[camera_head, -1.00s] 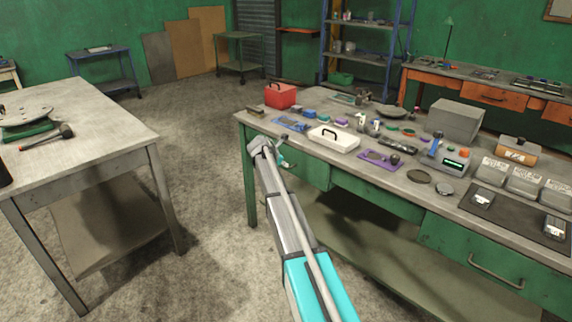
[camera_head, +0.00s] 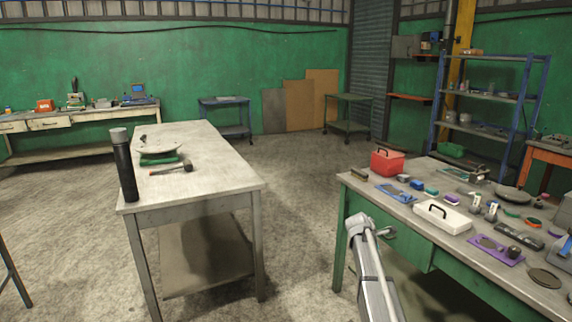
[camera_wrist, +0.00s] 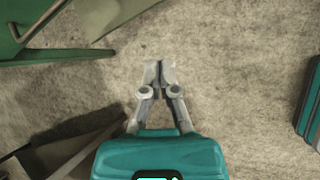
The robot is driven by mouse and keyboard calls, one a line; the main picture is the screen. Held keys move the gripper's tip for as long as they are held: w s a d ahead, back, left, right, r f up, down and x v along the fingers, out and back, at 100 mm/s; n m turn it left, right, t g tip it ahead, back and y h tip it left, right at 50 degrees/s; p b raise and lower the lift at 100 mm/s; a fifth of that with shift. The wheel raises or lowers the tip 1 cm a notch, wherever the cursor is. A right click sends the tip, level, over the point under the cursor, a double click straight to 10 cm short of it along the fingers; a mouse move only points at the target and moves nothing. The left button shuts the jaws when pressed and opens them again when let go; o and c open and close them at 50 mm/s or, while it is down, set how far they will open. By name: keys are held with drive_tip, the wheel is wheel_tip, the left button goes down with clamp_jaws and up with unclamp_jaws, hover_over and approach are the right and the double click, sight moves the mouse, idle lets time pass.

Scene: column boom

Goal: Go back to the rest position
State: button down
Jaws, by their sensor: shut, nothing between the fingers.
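My gripper (camera_wrist: 159,72) shows in the wrist view with its two fingertips together and nothing between them. It points down at bare concrete floor. In the head view my arm reaches up from the bottom edge, right of the middle, and its wrist end is beside the near left corner of the green workbench (camera_head: 420,252). The fingers themselves are hard to make out there.
The bench carries a red box (camera_head: 388,162), a white case (camera_head: 442,218) and many small parts. A grey table (camera_head: 215,177) on the left holds a black bottle (camera_head: 124,165) and a hammer (camera_head: 172,168). Open floor (camera_head: 305,200) lies between table and bench.

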drive_tip(key=s+a+f+m+g+y, duration=0.15)
drive_tip(key=s+a+m, duration=0.45)
drive_tip(key=s, duration=0.6)
drive_tip(key=s+a+f+m+y, duration=0.1)
drive_tip(key=s+a+m+y, duration=0.2)
drive_tip(key=s+a+m, duration=0.55)
drive_tip(key=s+a+f+m+g+y, duration=0.1)
drive_tip(key=s+a+m+y, duration=0.15)
drive_tip(key=s, duration=1.15)
wheel_tip(320, 180, up, 15)
drive_tip(key=m+p, duration=0.1)
drive_tip(key=p, duration=1.4)
drive_tip(key=shift+s+a+r, duration=0.15)
drive_tip(key=shift+s+a, duration=0.05)
drive_tip(key=shift+a, duration=0.05)
